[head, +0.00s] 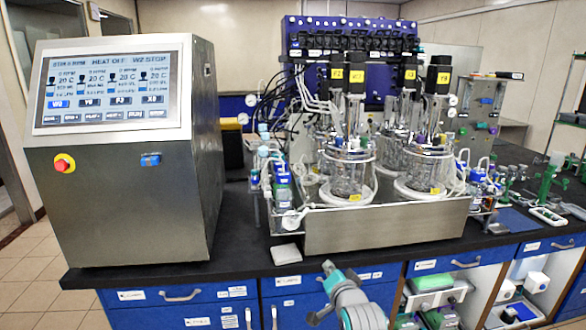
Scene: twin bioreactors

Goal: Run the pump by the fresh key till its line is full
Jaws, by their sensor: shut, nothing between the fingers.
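The touch screen (110,88) on the steel control cabinet (130,190) at left is lit. Its top line seems to read "HEAT OFF" and "STOP". It shows several columns with 20 C readings, and one selection key is brighter blue than the others. The bottom row of keys (105,116) is too small to read surely, so I cannot tell which is the fresh key. Small pump-like units (282,190) with tubing stand left of the glass vessels (347,172); I cannot tell how full any line is.
A red stop button (64,163) and a blue switch (150,160) sit below the screen. The vessels stand on a steel base (385,225) on the black bench (240,225). A white pad (286,253) lies at the front. Blue drawers (180,305) and open shelves are below.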

